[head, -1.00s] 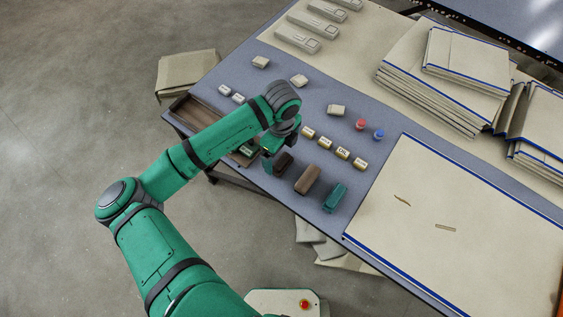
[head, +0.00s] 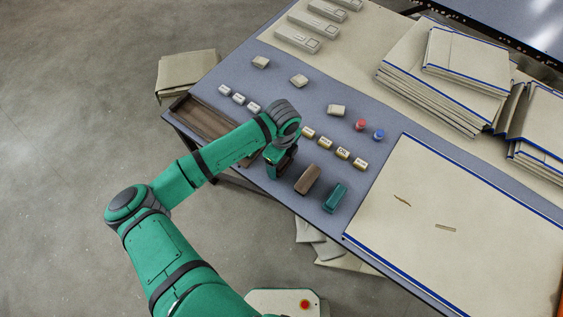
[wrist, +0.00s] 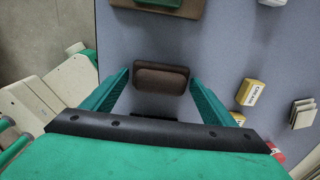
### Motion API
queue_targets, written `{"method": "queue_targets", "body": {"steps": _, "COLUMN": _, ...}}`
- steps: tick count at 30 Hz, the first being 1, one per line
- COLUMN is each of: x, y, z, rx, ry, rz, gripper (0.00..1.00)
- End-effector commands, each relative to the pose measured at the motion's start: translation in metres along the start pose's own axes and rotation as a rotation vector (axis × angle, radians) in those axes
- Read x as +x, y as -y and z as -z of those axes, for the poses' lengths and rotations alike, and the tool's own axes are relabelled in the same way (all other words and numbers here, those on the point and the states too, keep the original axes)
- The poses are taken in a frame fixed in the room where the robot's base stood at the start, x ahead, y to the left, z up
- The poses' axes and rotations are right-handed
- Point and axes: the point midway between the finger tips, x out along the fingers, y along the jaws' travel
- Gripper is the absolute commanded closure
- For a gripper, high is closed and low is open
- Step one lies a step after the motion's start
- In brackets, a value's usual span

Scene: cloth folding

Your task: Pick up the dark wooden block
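The dark wooden block (wrist: 160,78) lies on the blue-grey tabletop in the wrist view, between the two fingers of my gripper (wrist: 160,80). The fingers are apart, one on each side of the block's ends, with narrow gaps. In the head view, my gripper (head: 280,168) is low over the table's near edge and largely hides the dark block. A lighter brown block (head: 308,179) and a teal block (head: 335,197) stand in a row to the right of it.
A brown wooden tray (head: 203,120) lies along the table edge to the left, partly behind my arm. Several yellow labelled blocks (head: 326,142) stand just beyond my gripper. Red (head: 360,125) and blue (head: 378,134) pieces sit farther back. A large cream sheet (head: 460,220) covers the right side.

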Motion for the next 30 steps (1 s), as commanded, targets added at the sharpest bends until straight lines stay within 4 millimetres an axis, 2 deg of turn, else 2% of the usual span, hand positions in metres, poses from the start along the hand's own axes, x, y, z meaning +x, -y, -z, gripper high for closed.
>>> {"method": "queue_targets", "body": {"steps": 1, "x": 0.0, "y": 0.0, "z": 0.0, "rx": 0.0, "ry": 0.0, "rz": 0.0, "gripper": 0.34}}
{"method": "queue_targets", "body": {"steps": 3, "x": 0.0, "y": 0.0, "z": 0.0, "rx": 0.0, "ry": 0.0, "rz": 0.0, "gripper": 0.51}}
{"method": "queue_targets", "body": {"steps": 4, "x": 0.0, "y": 0.0, "z": 0.0, "rx": 0.0, "ry": 0.0, "rz": 0.0, "gripper": 0.56}}
{"method": "queue_targets", "body": {"steps": 17, "x": -0.007, "y": 0.0, "z": 0.0, "rx": 0.0, "ry": 0.0, "rz": 0.001, "gripper": 0.56}}
{"method": "queue_targets", "body": {"steps": 23, "x": -0.032, "y": 0.001, "z": 0.0, "rx": 0.002, "ry": 0.002, "rz": 0.003, "gripper": 0.56}}
{"method": "queue_targets", "body": {"steps": 30, "x": -0.081, "y": -0.036, "z": 0.02, "rx": 0.003, "ry": 0.0, "rz": 0.004, "gripper": 0.56}}
